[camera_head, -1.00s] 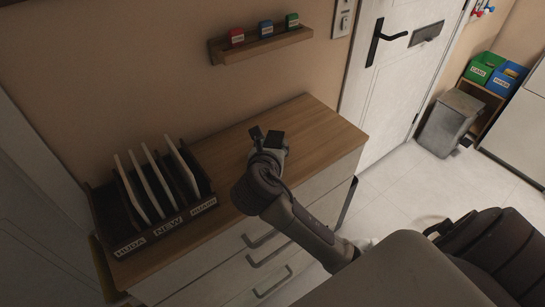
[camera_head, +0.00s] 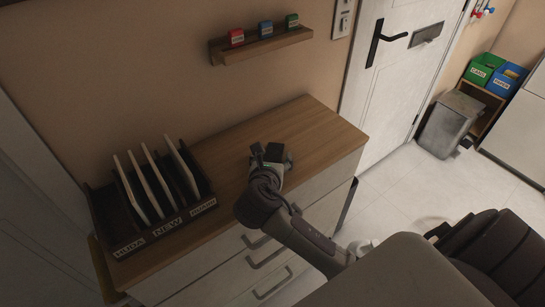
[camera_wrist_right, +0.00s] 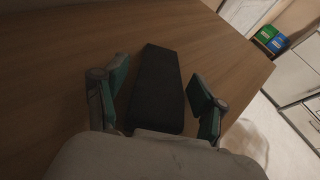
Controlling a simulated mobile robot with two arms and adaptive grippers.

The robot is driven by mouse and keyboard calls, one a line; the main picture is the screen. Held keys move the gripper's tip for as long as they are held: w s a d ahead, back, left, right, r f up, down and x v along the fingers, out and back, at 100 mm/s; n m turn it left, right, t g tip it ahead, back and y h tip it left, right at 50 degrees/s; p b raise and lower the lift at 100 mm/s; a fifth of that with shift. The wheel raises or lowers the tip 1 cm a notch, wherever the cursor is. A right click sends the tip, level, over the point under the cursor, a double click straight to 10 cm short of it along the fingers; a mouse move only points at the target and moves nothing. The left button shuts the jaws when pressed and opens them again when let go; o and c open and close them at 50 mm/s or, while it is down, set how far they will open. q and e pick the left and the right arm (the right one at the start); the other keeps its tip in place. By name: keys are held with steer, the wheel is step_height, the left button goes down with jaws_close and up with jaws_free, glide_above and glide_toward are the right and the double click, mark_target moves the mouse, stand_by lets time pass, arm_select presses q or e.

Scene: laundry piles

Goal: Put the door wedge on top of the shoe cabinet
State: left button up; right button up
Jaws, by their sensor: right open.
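The door wedge (camera_wrist_right: 156,90) is a dark, tapered block. In the right wrist view it lies over the wooden top of the shoe cabinet (camera_head: 318,128), between my right gripper's fingers, with a gap on each side. It seems to rest on the top. My right gripper (camera_head: 271,155) is open, low over the middle of the cabinet top; its green-padded fingers also show in the right wrist view (camera_wrist_right: 158,98). In the head view the wedge is small and partly hidden by the gripper. My left gripper is not in view.
A dark labelled rack (camera_head: 160,237) with upright boards stands on the cabinet's left part. A small wall shelf (camera_head: 262,46) with several coloured blocks is above. The top's right part is clear. A white door (camera_head: 396,90) and a grey bin (camera_head: 450,124) are to the right.

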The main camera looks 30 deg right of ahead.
steer(key=shift+s+a+r, duration=0.2)
steer(key=shift+r, duration=0.05)
steer(key=v, duration=1.1)
steer(key=shift+s+a+r, duration=0.1)
steer(key=shift+s+a, duration=0.05)
steer(key=shift+s, duration=0.05)
